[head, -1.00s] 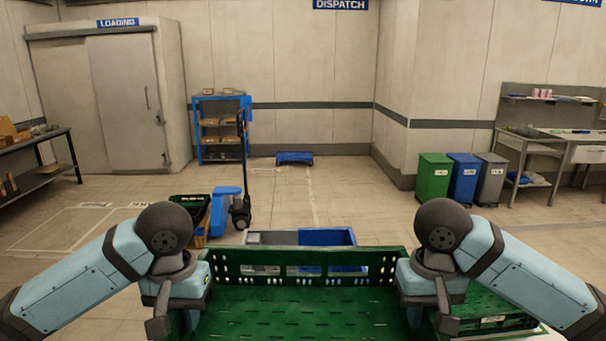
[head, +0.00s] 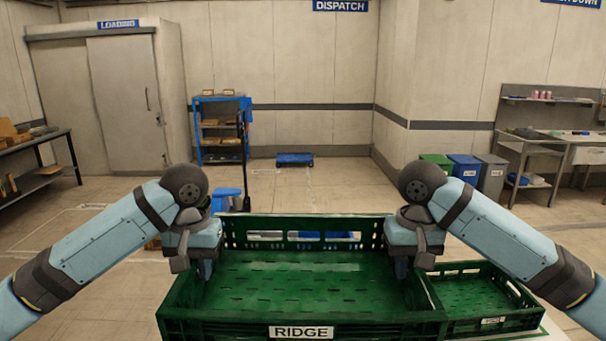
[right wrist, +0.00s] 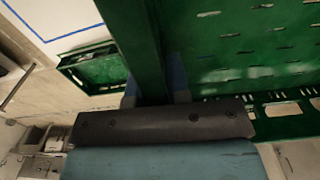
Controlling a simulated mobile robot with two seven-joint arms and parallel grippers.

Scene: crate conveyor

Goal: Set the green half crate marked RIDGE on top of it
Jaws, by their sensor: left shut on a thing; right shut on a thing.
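The green crate marked RIDGE (head: 303,332) is empty and slatted, in the lower middle of the head view, label facing me. My left gripper (head: 206,268) is shut on its left wall. My right gripper (head: 401,266) is shut on its right wall. In the right wrist view, my right gripper (right wrist: 156,98) straddles the wall of the RIDGE crate (right wrist: 235,60). A smaller-looking green crate (head: 515,322) sits just right of it, its label too small to read. What lies under the RIDGE crate is hidden.
A white surface edge (head: 548,337) shows at the lower right. Beyond are a blue shelf trolley (head: 222,130), a low blue trolley (head: 294,159), several bins (head: 490,178) and a workbench (head: 545,150). A grey and blue box behind the crate is mostly hidden. Open floor lies between.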

